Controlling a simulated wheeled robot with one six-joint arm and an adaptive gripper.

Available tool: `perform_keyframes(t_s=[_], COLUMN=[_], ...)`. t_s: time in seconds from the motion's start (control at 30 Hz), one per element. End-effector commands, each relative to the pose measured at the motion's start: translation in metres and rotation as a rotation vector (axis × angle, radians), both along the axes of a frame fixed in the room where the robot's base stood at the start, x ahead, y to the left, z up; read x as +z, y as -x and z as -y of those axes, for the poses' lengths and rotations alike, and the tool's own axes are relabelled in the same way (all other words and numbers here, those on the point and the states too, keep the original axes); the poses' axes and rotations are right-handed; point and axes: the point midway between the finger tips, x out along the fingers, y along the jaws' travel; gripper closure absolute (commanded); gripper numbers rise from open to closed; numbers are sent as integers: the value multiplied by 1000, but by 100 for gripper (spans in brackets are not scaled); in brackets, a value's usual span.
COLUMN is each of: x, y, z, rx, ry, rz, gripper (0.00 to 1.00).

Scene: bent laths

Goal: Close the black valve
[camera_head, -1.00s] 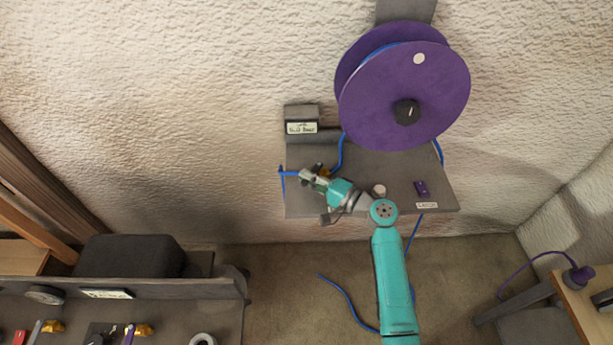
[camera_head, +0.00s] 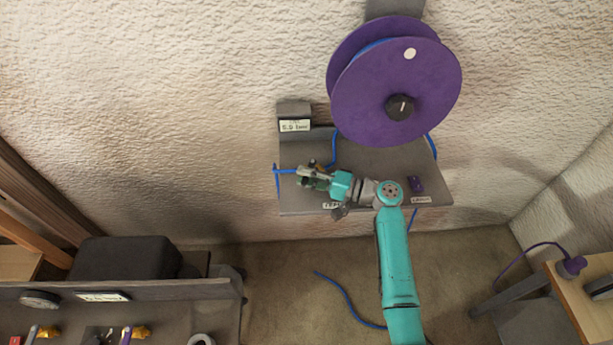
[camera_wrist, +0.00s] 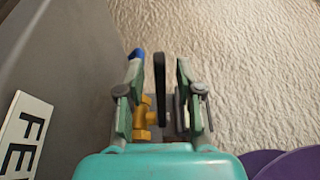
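The black valve shows in the wrist view as a thin black lever (camera_wrist: 160,82) on a brass body (camera_wrist: 143,114). The lever stands edge-on between the two fingers of my gripper (camera_wrist: 160,66). The fingers are apart, one on each side of the lever, and gaps show on both sides. The brass body lies low between the fingers, partly hidden by them. In the head view my gripper (camera_head: 308,178) is over the left part of the grey shelf (camera_head: 375,158), and the valve is mostly hidden there.
A blue hose (camera_head: 285,171) leaves the shelf's left edge; another length (camera_head: 345,297) lies on the floor. A large purple reel (camera_head: 395,88) with a dark knob (camera_head: 400,107) hangs above the shelf. A small purple part (camera_head: 415,184) sits at the shelf's right.

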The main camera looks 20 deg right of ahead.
Motion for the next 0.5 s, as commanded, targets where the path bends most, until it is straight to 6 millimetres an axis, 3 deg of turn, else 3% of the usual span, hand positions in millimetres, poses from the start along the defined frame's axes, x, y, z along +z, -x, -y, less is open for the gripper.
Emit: perform_keyframes(t_s=[0.27,0.5], x=[0,0], y=[3,25], z=[3,32], rx=[-2,-5], ry=[0,-1], rz=[0,1], gripper=[65,65])
